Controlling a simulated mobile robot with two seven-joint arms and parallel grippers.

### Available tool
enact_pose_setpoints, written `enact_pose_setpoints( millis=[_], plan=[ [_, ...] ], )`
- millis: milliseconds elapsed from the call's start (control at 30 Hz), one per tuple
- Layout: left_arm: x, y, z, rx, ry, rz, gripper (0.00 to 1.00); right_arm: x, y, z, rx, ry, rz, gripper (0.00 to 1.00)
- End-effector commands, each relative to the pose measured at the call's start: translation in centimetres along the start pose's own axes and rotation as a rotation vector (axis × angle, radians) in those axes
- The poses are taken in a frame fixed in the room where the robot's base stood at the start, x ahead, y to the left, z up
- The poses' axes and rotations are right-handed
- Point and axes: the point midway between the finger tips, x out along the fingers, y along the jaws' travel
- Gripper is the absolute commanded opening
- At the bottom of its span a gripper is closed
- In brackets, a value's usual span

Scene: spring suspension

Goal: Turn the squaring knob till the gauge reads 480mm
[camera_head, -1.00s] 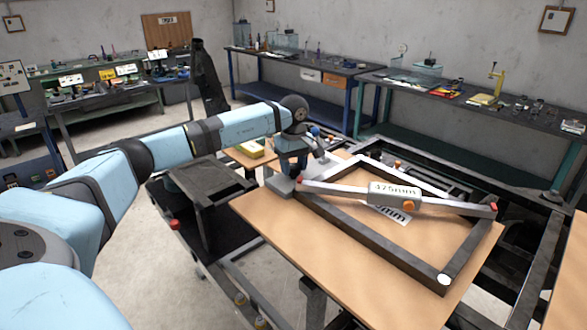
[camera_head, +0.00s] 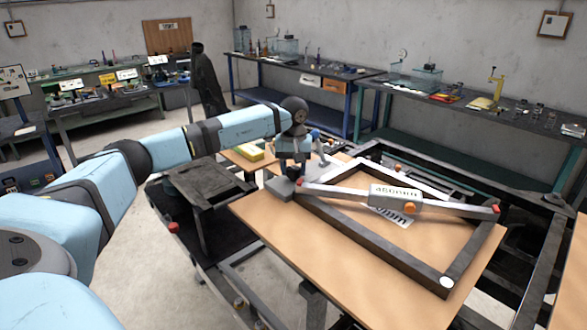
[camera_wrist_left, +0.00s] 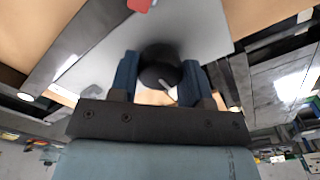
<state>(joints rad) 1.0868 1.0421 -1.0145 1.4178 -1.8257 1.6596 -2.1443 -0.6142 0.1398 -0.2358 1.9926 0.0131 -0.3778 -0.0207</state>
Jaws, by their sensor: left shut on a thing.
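The gauge (camera_head: 385,195) is a pale box with a diagonal bar and red ends, lying across a dark rectangular frame (camera_head: 370,246). Its display is small and blurred but seems to read 480mm. My left gripper (camera_head: 292,176) is at the frame's left corner, above a grey block (camera_head: 280,188). In the left wrist view, its blue fingers (camera_wrist_left: 160,84) are shut on the round black squaring knob (camera_wrist_left: 158,62), one on each side. In the head view the gripper mostly hides the knob. My right gripper is in no view.
The frame lies on a wooden board (camera_head: 275,250) carried by dark metal rails. A white card (camera_head: 392,217) lies under the gauge. A blue-topped lever (camera_head: 316,140) stands close behind the gripper. A dark cart (camera_head: 200,185) is at left; benches line the walls.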

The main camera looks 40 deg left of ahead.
Motion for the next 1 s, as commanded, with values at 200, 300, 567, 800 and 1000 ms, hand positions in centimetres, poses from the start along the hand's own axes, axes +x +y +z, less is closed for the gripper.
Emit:
enact_pose_setpoints(
  millis=[200,300,567,800,1000],
  plan=[
    [0.1,0.0,0.0,0.002,-0.001,-0.001,0.2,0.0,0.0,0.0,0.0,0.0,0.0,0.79],
    [0.1,0.0,0.0,0.002,-0.001,-0.001,0.2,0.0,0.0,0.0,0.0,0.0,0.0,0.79],
    [0.0,0.0,0.0,0.001,-0.001,-0.001,0.69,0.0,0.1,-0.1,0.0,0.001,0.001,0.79],
    [-0.4,0.0,0.0,0.0,0.001,0.001,0.69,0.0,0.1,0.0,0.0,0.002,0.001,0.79],
    [-3.5,0.1,0.0,0.001,0.003,0.003,0.69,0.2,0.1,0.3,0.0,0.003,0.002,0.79]
  ],
)
